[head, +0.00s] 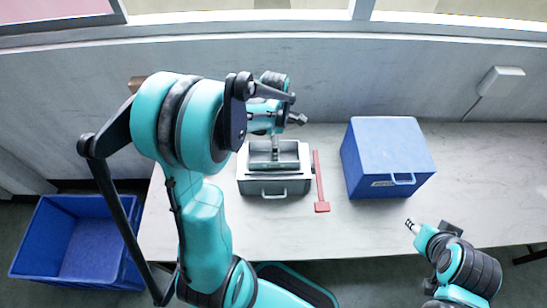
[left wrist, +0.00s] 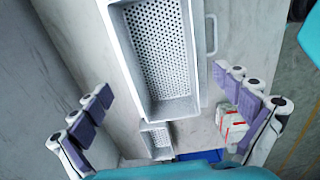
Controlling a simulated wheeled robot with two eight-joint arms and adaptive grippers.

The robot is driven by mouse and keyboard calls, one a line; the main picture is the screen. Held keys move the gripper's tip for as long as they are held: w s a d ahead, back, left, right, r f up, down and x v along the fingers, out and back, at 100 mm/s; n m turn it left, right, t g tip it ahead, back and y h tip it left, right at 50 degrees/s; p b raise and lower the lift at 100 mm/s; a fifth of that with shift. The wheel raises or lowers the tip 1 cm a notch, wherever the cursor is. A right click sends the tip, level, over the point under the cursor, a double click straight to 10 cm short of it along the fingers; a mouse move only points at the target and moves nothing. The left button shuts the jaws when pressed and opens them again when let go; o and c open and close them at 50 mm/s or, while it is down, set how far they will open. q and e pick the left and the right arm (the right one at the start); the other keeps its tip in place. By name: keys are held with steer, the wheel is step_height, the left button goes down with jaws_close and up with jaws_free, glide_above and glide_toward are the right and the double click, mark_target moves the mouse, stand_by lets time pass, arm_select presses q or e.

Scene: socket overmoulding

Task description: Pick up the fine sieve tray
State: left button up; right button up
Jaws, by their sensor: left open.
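A grey rectangular tray with a perforated floor (left wrist: 158,50) fills the upper middle of the left wrist view, with a handle (left wrist: 211,35) on its right. It appears to be the grey box (head: 274,188) with a front handle in the head view. A smaller perforated tray (left wrist: 157,141) shows below it in the left wrist view. I cannot tell which one is the fine sieve. My left gripper (left wrist: 172,115) is open and empty, its fingers wide apart on either side of the smaller tray. My right gripper (head: 412,224) is at the table's front right, away from the trays; its jaws are too small to read.
A blue box (head: 385,160) with a handle stands right of the grey box, with a red bar (head: 320,185) between them. A white and red item (left wrist: 231,124) lies near my left gripper's right finger. A blue bin (head: 75,240) is on the floor at left.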

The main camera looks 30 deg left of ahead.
arm_select(q)
steer(key=f+b, duration=0.1)
steer(key=f, duration=0.3)
steer(key=shift+s+b, duration=0.2)
steer(key=shift+b, duration=0.15)
steer(key=shift+f, duration=0.35)
steer(key=shift+r, duration=0.1)
steer(key=shift+c, duration=1.3)
steer(key=c, duration=1)
steer(key=shift+c, duration=0.2)
